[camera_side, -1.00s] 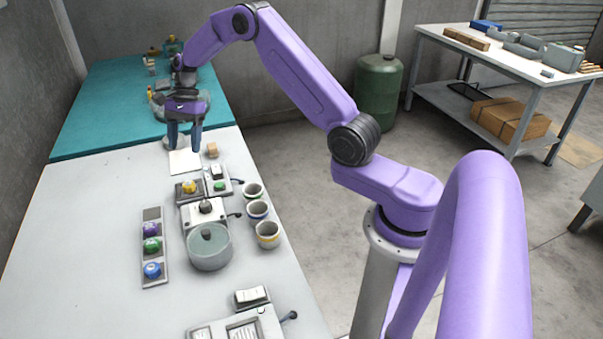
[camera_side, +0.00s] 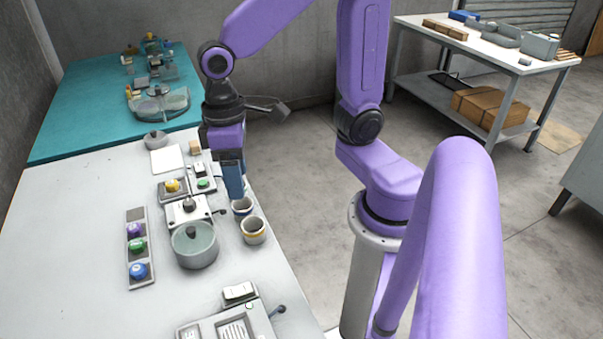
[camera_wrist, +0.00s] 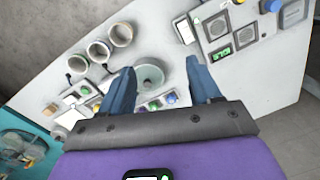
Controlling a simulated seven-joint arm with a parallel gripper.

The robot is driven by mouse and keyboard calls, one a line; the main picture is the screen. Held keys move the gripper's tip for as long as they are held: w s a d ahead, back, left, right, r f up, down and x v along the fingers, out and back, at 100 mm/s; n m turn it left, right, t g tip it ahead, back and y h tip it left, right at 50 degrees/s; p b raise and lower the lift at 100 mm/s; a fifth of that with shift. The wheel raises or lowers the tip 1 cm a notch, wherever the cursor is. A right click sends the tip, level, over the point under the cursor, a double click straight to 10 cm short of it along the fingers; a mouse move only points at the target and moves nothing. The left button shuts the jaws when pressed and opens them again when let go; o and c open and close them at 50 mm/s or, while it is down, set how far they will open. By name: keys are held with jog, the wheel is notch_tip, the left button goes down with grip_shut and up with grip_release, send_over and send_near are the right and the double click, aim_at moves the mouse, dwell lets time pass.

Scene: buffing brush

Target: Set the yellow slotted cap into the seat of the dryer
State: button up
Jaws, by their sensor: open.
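The yellow slotted cap (camera_side: 172,186) sits on a dark square plate in the side view, beside a small unit with a green button (camera_side: 203,183). I cannot tell which unit is the dryer, or whether that plate is its seat. My gripper (camera_side: 233,192) is open and empty, fingers down, above the cups to the right of the cap. In the wrist view my gripper's fingers (camera_wrist: 160,65) are spread apart, with the lidded grey-green pot (camera_wrist: 150,75) showing between them. The cap is not clear in the wrist view.
A rack (camera_side: 128,215) holds purple, green and blue caps, with its far place empty. Cups (camera_side: 253,231) with coloured rims stand near the right table edge. The grey-green pot (camera_side: 195,246) stands between them. A switch unit (camera_side: 240,293) is in front. The left table area is clear.

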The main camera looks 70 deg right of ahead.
jog(key=s+d+n, duration=0.2)
jog(key=s+n, duration=0.1)
jog(key=s, duration=0.2)
jog(key=s+d+n+t, duration=0.1)
jog(key=s+d+n, duration=0.1)
jog(key=s+n, duration=0.2)
jog(key=shift+s+d+f, duration=0.25)
jog(key=shift+s+f, duration=0.2)
jog(key=shift+s, duration=0.35)
